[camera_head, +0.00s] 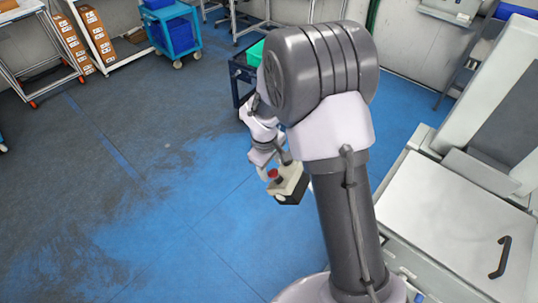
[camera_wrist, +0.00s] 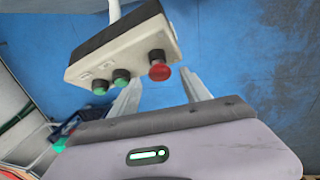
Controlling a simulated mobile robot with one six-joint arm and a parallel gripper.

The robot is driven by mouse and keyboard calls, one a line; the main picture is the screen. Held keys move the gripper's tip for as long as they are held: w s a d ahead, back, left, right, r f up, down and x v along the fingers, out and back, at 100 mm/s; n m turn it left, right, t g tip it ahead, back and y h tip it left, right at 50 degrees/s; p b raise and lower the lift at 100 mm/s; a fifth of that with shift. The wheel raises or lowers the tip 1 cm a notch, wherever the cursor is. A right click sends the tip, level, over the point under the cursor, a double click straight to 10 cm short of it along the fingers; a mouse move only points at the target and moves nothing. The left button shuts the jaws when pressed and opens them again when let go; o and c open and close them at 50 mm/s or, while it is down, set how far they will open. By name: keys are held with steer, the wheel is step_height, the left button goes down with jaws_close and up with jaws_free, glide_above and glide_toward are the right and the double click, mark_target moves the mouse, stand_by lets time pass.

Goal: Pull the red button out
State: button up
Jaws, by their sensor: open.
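The red button (camera_wrist: 159,72) is a round mushroom knob on the right end of a pale control box (camera_wrist: 118,50). In the wrist view it appears between the tips of my gripper (camera_wrist: 161,80). The two grey fingers are open, one to each side of the button, with gaps between. I cannot tell how deep the fingertips reach. Two green buttons (camera_wrist: 121,77) sit to the left on the same face. In the head view the red button (camera_head: 272,174) and the box (camera_head: 291,184) show just below my gripper, whose fingers are partly hidden.
A white post (camera_wrist: 114,11) meets the box at its top. A white machine (camera_head: 460,215) stands at the right. A dark blue cart with a green bin (camera_head: 256,53) is behind my arm. The blue floor at the left is clear.

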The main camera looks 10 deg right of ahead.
step_height(320, 180, up, 16)
steer(key=s+a+p, duration=0.1)
steer(key=a+p, duration=0.1)
steer(key=shift+s+p, duration=0.35)
steer(key=shift+p, duration=0.05)
